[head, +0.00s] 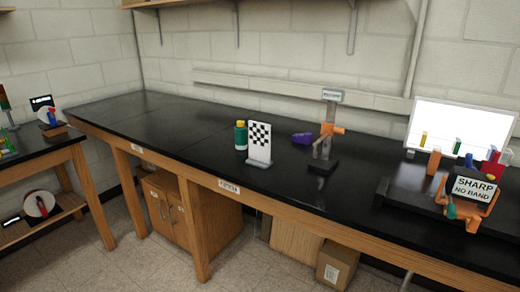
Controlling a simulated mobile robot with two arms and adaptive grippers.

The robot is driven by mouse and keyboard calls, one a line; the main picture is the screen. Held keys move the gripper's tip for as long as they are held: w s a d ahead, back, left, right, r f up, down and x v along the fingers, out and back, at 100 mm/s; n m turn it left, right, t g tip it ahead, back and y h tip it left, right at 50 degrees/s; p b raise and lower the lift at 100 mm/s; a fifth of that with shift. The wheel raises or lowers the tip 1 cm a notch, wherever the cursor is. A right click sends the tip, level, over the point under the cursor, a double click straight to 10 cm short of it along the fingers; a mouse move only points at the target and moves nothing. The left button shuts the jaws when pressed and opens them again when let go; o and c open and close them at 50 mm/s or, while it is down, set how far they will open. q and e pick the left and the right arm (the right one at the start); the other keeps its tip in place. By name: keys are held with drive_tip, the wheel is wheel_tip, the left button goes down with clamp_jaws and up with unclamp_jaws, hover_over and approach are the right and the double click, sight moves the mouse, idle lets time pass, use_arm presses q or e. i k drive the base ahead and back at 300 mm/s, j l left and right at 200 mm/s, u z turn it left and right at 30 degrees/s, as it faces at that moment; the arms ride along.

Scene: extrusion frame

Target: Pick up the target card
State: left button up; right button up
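A white card with a black-and-white checker pattern (260,136) stands upright in a small pale base on the black bench top (180,118). It is the likely target card. It stands just right of a green bottle with a yellow cap (241,135), close to the bench's front edge. Its front face shows fully. Neither of my grippers is in view.
Right of the card are a purple object (302,138) and a stand with an orange clamp (332,129). Further right are a "SHARP NO BAND" sign (474,188), small coloured items and a white panel (460,125). The left bench stretch is clear.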

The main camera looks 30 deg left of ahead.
sight(259, 133)
drive_tip(key=i+j, duration=0.2)
drive_tip(key=i, duration=0.15)
drive_tip(key=i+j, duration=0.25)
drive_tip(key=i+u, duration=0.1)
drive_tip(key=u, duration=0.7)
drive_tip(key=i+u, duration=0.15)
drive_tip(key=u, duration=0.25)
drive_tip(key=i+u, duration=0.1)
drive_tip(key=u, duration=0.3)
